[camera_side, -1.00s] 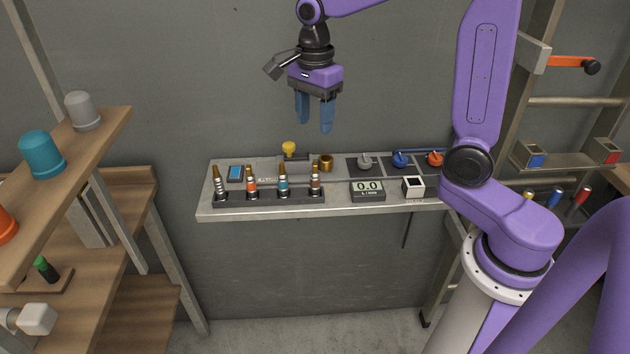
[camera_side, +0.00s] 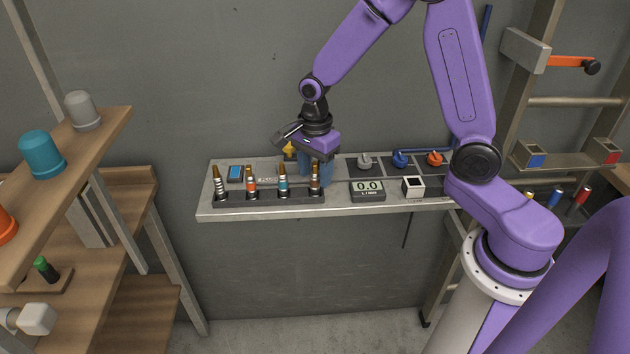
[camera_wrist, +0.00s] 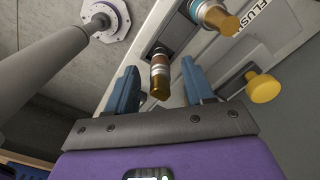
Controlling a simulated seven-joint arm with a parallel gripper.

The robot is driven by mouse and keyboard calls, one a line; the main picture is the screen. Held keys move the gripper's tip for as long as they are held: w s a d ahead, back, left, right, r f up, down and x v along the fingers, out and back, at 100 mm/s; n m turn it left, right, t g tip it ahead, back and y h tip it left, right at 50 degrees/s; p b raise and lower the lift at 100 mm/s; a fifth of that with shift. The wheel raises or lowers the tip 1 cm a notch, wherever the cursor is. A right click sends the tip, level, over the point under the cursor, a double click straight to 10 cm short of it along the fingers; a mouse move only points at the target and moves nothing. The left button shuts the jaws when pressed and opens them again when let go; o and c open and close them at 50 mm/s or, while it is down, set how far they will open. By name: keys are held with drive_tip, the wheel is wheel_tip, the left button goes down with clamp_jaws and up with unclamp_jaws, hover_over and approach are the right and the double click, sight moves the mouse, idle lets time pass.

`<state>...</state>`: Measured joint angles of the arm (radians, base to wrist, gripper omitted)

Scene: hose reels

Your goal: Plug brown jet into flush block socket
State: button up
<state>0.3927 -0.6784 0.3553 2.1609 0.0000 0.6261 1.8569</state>
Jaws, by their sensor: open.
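The brown jet (camera_side: 315,183), with a brass tip and a brown band, stands upright in the right end of the dark rack (camera_side: 235,201). My gripper (camera_side: 318,172) is lowered over that end with its blue fingers pointing down. In the wrist view the brown jet (camera_wrist: 159,72) shows between the open fingers (camera_wrist: 160,90), with a gap on each side. A FLUSH label (camera_wrist: 262,14) shows in the wrist view. I cannot make out the flush block socket.
A teal-banded jet (camera_side: 283,183) stands just left of the brown one, with orange (camera_side: 251,186) and white (camera_side: 219,185) jets further left. A display (camera_side: 367,191) and white-topped block (camera_side: 413,187) are to the right. Valve knobs (camera_side: 400,160) line the back right.

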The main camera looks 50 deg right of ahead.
drive_tip(key=shift+f, duration=1.2)
drive_tip(key=shift+c, duration=0.3)
clamp_jaws()
drive_tip(key=shift+r, duration=0.1)
